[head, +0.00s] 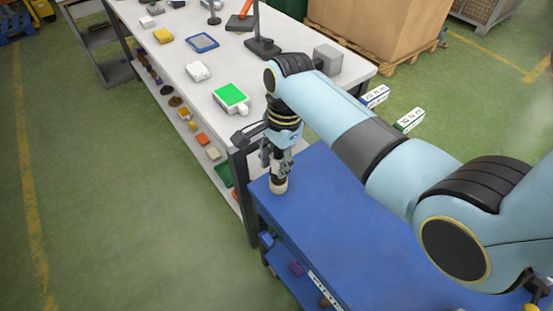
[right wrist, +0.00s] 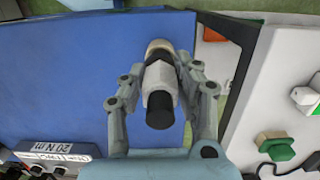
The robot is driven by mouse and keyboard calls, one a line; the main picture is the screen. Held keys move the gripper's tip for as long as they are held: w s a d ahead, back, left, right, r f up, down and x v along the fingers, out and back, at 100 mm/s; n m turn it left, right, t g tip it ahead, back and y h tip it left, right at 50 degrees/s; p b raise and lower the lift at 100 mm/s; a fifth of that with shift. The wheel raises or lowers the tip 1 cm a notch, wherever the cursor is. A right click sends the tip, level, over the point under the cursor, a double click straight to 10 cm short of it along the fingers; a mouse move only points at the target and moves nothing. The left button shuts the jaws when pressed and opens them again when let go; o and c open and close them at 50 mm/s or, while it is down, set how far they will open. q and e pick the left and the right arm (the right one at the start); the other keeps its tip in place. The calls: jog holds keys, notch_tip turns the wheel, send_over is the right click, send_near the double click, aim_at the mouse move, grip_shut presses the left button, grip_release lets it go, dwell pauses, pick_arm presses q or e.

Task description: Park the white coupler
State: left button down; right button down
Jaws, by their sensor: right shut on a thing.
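In the right wrist view the coupler (right wrist: 158,83) lies between the two fingers, with a white body, a black near end and a tan far end. The coupler is over or on the blue top; I cannot tell whether it touches it. My left gripper is not in view.
A white workbench (head: 185,50) adjoins the blue top. It bears a green-topped device (head: 231,95), a blue-framed tray (head: 202,42), a dark stand (head: 262,46) and a grey block (head: 328,58). Labelled boxes (head: 409,121) stand beyond my right arm. Much of the blue top is clear.

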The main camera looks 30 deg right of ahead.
jog(key=shift+f+b, duration=0.6)
jog(key=shift+f, duration=0.6)
jog(key=c, duration=0.9)
grip_release()
jog(key=r, duration=0.4)
jog(key=d+r, duration=0.1)
jog(key=r, duration=0.7)
jog(key=shift+w+d, duration=0.15)
jog(key=shift+d, duration=0.1)
